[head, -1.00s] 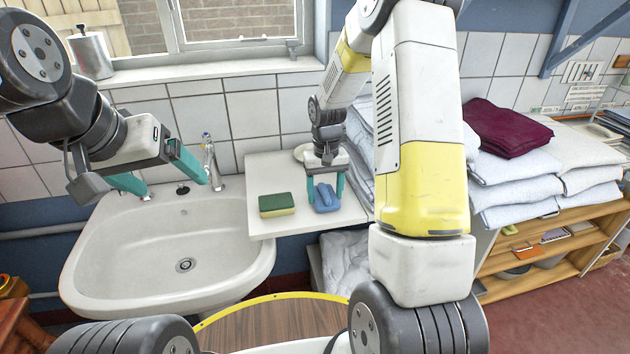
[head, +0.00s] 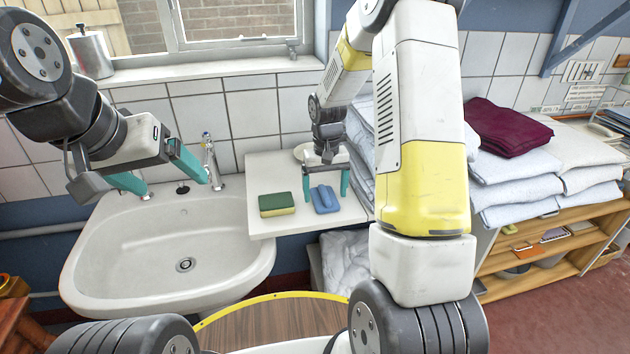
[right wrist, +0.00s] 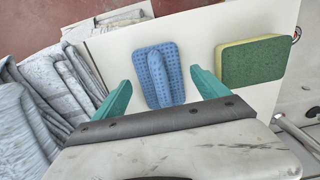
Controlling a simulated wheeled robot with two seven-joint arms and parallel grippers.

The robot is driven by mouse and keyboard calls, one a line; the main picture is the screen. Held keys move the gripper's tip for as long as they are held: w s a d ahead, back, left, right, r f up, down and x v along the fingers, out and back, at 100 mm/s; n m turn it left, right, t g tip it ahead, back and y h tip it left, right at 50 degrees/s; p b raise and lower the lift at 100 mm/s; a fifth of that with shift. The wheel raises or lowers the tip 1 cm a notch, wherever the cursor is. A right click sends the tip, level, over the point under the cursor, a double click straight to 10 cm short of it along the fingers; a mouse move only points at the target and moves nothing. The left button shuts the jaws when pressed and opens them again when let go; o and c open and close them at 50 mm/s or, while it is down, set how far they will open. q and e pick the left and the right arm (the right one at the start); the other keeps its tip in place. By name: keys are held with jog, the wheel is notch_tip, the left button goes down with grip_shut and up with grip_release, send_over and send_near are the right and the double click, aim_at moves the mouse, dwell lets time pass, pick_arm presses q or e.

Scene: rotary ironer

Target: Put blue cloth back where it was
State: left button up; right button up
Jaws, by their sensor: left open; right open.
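The blue cloth (head: 324,200) lies folded on the white shelf board (head: 268,170) beside the sink, just right of a green and yellow sponge (head: 277,204). My right gripper (head: 326,195) is low over the cloth with its teal fingers open, one on each side. In the right wrist view the cloth (right wrist: 160,74) lies between and ahead of the fingertips (right wrist: 160,84), with a gap on both sides. The sponge (right wrist: 252,62) is beyond the finger on the right there. My left gripper (head: 170,178) is open and empty above the sink's back left.
The white sink (head: 110,262) with its tap (head: 209,160) is left of the board. Stacked grey-blue towels (head: 360,150) stand close at the board's right. A maroon cloth (head: 508,128) lies on stacked linen further right.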

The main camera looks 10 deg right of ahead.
aim_at(325, 192)
jog(key=s+r+t, duration=0.1)
jog(key=s+r, duration=0.2)
jog(key=r, duration=0.6)
jog(key=s+r+t, duration=0.1)
jog(key=s+r, duration=0.1)
jog(key=r, duration=0.7)
jog(key=s+a+r+t+y, duration=0.1)
jog(key=s+r+t, duration=0.1)
jog(key=s, duration=0.7)
jog(key=s+a+r+t+y, duration=0.1)
jog(key=s+r, duration=0.3)
jog(key=s, duration=0.5)
jog(key=shift+s+a+r+t, duration=0.15)
jog(key=shift+s+r+t, duration=0.2)
jog(key=shift+t, duration=0.25)
